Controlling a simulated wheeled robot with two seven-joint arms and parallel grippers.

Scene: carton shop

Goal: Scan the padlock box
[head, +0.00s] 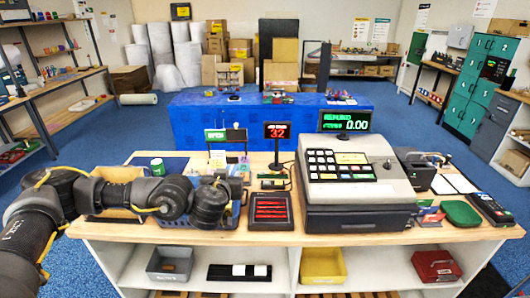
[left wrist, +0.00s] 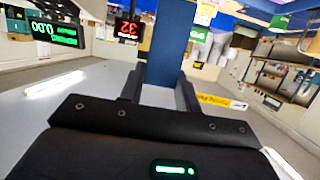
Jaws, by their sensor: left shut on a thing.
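My left gripper (left wrist: 162,92) is shut on a plain dark blue box-like thing (left wrist: 166,45), which stands out between the fingers in the left wrist view. I see no label on its visible face, so I cannot tell if it is the padlock box. In the head view my left arm reaches in from the left over the counter, and its wrist hides the fingers and most of what they hold. The cash register (head: 355,178) stands right of the arm, with a green-lit display (head: 345,121) reading 0.00. My right gripper is not in view.
A blue basket (head: 228,216) lies partly behind my wrist on the wooden counter. A red "32" display (head: 277,130) stands on a pole beside the register. A dark tray with red items (head: 270,210), a green pouch (head: 461,213) and a card terminal (head: 490,208) crowd the counter.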

